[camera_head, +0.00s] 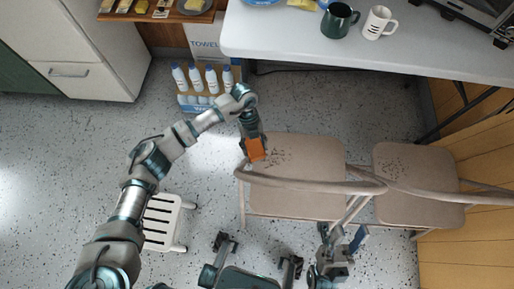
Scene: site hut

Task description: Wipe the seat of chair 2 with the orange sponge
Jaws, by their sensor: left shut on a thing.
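My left gripper (253,139) is shut on the orange sponge (256,150). It holds the sponge over the left back part of the seat of the left folding chair (310,164). I cannot tell whether the sponge touches the seat. Dark specks lie on this seat, just right of the sponge. A second beige folding chair (418,206) stands to its right, also with dark specks on its seat. No label shows which one is chair 2. My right gripper (338,246) is low in the view, in front of the left chair; its fingers are unclear.
A white table (290,50) with a dark green mug (339,20) and a white mug (378,23) stands behind the chairs. A box of bottles (205,84) is on the floor at its left. A white slatted stool (163,222) stands beneath my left arm. The chairs' curved backrests face me.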

